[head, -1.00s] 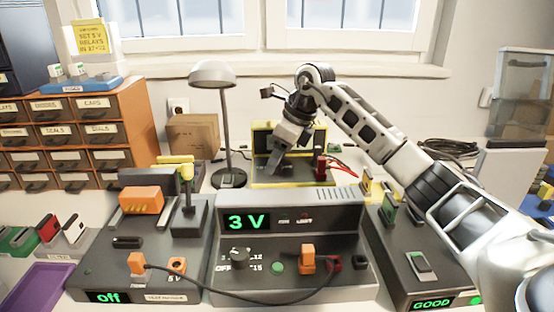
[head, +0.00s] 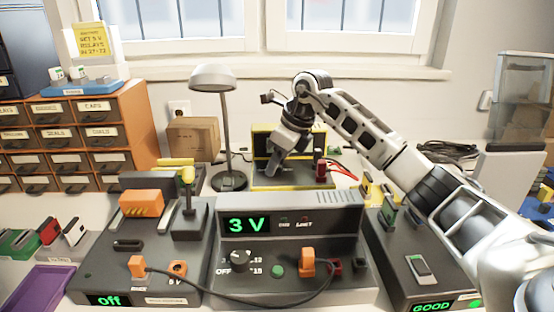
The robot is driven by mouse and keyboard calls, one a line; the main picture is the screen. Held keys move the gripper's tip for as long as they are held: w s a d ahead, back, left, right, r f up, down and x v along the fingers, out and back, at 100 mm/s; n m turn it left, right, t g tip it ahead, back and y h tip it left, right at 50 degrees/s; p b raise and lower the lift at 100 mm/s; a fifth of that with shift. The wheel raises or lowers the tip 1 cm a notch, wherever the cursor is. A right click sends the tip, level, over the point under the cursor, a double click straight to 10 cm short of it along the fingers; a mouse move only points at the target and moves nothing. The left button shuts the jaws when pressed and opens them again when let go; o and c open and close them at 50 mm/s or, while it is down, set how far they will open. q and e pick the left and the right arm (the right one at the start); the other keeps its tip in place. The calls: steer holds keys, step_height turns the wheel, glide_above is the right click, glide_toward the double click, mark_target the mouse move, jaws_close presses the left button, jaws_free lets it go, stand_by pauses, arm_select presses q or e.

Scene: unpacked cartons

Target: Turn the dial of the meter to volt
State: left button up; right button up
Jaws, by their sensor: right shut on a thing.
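The meter (head: 262,140) is a yellow-framed dark device at the back of the bench, under the window. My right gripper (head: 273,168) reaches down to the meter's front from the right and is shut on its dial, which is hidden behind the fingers. The dial's pointer and marks cannot be read. A red plug (head: 321,170) and red leads (head: 345,172) are at the meter's right side. My left gripper is not in view.
A grey power supply (head: 289,212) reading "3 V" stands in front of the meter. A desk lamp (head: 213,78) stands left of it. A relay tester (head: 150,245) reading "off" is at left, and a unit reading "GOOD" (head: 420,290) at right.

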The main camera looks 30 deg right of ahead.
steer(key=shift+r+m+h+p, duration=0.15)
steer(key=shift+m+h+p, duration=0.2)
steer(key=shift+m, duration=0.35)
steer(key=m+h+p, duration=0.1)
steer(key=m, duration=0.2)
steer(key=shift+a+m+t+p, duration=0.1)
steer(key=shift+m+t+p, duration=0.2)
steer(key=shift+p, duration=0.05)
steer(key=shift+m+h, duration=0.45)
steer(key=shift+m, duration=0.35)
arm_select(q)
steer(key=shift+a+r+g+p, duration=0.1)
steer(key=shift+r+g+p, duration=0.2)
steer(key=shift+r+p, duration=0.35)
arm_select(e)
steer(key=m, duration=0.2)
steer(key=m+h, duration=0.1)
steer(key=m, duration=0.1)
steer(key=shift+a+h, duration=0.15)
steer(key=shift+h, duration=0.15)
steer(key=shift+m, duration=0.3)
steer(key=o, duration=1)
